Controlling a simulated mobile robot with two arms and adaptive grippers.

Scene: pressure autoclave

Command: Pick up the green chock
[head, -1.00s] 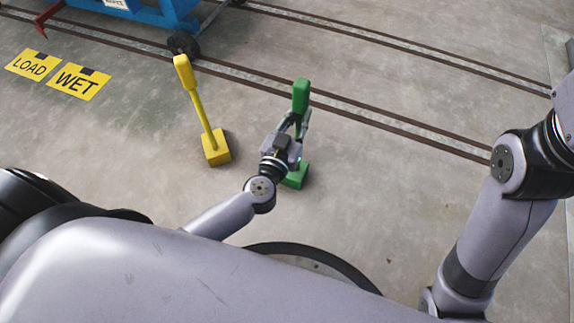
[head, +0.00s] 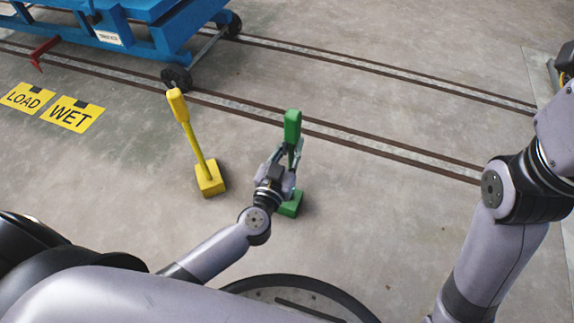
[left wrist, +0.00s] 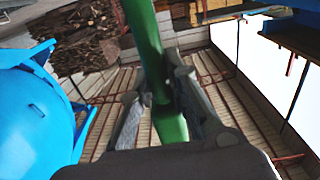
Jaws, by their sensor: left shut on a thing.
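The green chock (head: 292,124) has a block base (head: 290,206), a slim post and a thick upright handle top. It stands upright on the floor in the middle of the head view. My left gripper (head: 290,153) is shut on its post, between base and top, and hides part of it. In the left wrist view the green post (left wrist: 148,32) runs between the two fingers of my left gripper (left wrist: 163,82). I cannot tell whether the base is touching the floor. My right gripper is out of view; only the right arm shows.
A similar yellow chock (head: 210,180) stands on the floor to the left. Yellow LOAD (head: 27,98) and WET (head: 73,114) signs lie at far left. A blue wheeled cart (head: 160,25) is at the back, by floor rails (head: 350,141). Floor right of the green chock is clear.

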